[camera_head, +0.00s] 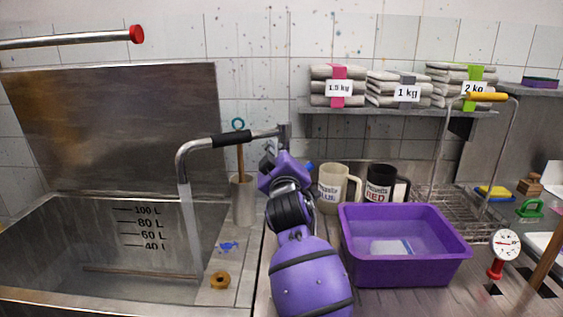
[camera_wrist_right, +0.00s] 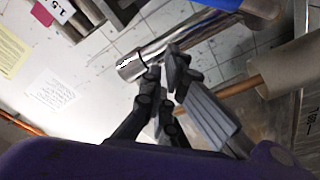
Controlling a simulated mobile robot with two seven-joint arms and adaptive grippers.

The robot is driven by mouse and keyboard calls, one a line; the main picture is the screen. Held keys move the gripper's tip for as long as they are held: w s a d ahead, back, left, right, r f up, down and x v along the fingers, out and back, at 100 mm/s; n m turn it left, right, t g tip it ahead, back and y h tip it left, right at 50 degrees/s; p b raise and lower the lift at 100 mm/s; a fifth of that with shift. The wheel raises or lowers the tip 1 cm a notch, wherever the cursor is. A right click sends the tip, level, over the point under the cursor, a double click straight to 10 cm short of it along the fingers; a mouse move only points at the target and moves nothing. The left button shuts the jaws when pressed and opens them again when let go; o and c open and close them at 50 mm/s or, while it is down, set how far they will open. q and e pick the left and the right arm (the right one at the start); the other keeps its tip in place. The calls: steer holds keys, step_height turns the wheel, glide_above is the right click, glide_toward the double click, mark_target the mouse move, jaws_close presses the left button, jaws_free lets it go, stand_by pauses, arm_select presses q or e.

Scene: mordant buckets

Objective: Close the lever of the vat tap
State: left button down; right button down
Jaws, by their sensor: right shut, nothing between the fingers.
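The vat tap (camera_head: 181,158) is a curved metal pipe with a black sleeve (camera_head: 232,139) and an upright metal end at the right. Water (camera_head: 188,220) runs from its spout into the steel vat (camera_head: 60,215). I cannot clearly make out the lever; it may be hidden by my right gripper. My right gripper (camera_head: 272,147) is close to the tap's right end, shut and empty. In the right wrist view its dark fingers (camera_wrist_right: 166,78) are beside a shiny metal cylinder (camera_wrist_right: 135,66); I cannot tell whether they touch. My left gripper is not in view.
A holder (camera_head: 243,200) with a wooden-handled tool stands left of my arm. A cream mug (camera_head: 331,185), a black mug (camera_head: 380,182) and a purple tub (camera_head: 405,265) are to the right. A shelf (camera_head: 400,111) with folded cloth stacks is above. A red-ended pipe (camera_head: 75,40) juts in upper left.

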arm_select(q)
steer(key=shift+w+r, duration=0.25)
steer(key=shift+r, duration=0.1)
arm_select(e)
steer(key=d+f, duration=0.1)
steer(key=s+d+f, duration=0.1)
steer(key=shift+d+f, duration=0.4)
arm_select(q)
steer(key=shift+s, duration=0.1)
arm_select(e)
steer(key=shift+d, duration=0.1)
